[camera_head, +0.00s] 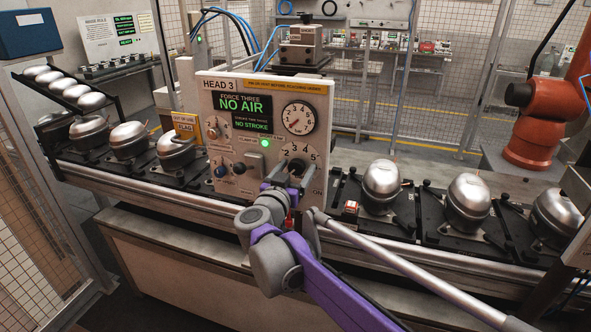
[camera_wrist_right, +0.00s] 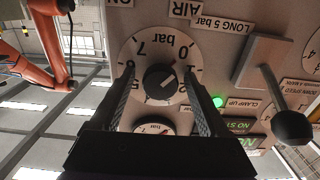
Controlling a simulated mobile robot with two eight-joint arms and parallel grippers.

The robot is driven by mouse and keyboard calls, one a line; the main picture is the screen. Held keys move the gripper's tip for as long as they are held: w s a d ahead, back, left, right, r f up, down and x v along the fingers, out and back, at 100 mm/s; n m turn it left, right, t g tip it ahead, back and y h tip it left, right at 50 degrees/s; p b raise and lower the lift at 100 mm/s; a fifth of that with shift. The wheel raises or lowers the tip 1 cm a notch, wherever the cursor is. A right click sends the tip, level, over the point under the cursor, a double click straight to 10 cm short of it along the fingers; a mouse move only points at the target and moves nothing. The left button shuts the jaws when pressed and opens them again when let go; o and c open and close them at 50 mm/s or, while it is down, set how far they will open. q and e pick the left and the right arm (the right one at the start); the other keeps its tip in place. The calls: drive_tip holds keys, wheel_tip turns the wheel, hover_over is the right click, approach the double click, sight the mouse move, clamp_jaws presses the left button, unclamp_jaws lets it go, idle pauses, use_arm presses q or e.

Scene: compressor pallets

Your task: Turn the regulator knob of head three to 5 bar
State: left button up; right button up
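The HEAD 3 panel (camera_head: 262,160) stands mid-picture in the head view, its screen reading "NO AIR" and "NO STROKE". The regulator knob (camera_wrist_right: 160,82) is black and round on a white bar-marked dial (camera_wrist_right: 150,50), seen upside down in the right wrist view; its setting is hard to read. My right gripper (camera_head: 287,180) is at the panel, over the dial's lower part. In the right wrist view my right gripper (camera_wrist_right: 160,72) is open, one finger on each side of the knob, with visible gaps. My left gripper is not in view.
A round gauge (camera_head: 298,118) sits above the dial. A lever with a black ball (camera_wrist_right: 291,127) sticks out beside the dial in the wrist view. Silver compressors (camera_head: 382,186) stand on black pallets along the conveyor on both sides. An orange robot arm (camera_head: 530,120) stands at right.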

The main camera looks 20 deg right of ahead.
clamp_jaws()
